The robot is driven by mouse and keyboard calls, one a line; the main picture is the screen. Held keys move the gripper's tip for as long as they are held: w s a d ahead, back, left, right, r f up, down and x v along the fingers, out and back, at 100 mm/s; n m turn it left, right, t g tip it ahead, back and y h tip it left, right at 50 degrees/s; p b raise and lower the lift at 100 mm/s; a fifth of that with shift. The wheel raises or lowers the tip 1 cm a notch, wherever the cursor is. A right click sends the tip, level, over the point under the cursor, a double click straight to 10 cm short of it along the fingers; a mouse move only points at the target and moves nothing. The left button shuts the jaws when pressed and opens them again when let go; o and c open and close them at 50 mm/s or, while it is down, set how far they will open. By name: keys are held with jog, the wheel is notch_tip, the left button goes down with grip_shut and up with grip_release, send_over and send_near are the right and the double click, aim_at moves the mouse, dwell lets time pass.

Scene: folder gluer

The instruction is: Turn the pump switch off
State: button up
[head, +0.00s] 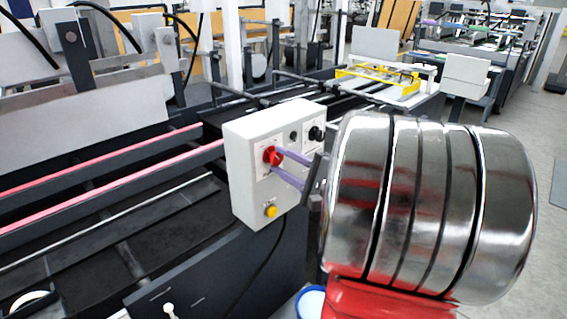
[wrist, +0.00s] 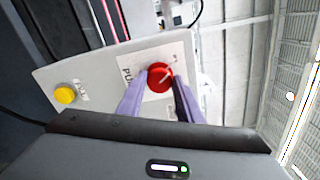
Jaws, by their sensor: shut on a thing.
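The pump switch (head: 272,156) is a red rotary knob on the front of a white control box (head: 243,190). In the wrist view the red knob (wrist: 159,76) sits on a white label plate with a pale line across its face. My gripper (head: 277,163) has two purple fingers reaching to the knob, one on each side of it. In the wrist view the fingers (wrist: 157,88) close on the knob's sides and hide part of the label. The label's lettering is only partly readable.
A yellow button (head: 270,211) is below the knob on the same box, with black knobs (head: 316,133) to the upper right. The machine bed with pink-red rails (head: 110,180) lies to the left. A blue-rimmed bucket (head: 311,303) stands below. Grey floor is open at far right.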

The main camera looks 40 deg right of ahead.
jog(key=shift+a+f+n, duration=0.15)
jog(key=shift+a+n, duration=0.05)
jog(key=shift+n, duration=0.1)
jog(key=o, duration=0.8)
jog(key=shift+c, duration=0.2)
jog(key=shift+o, duration=1.3)
jog(key=shift+d, duration=0.1)
jog(key=s, duration=1.3)
jog(key=shift+s+d, duration=0.15)
jog(key=shift+s, duration=0.25)
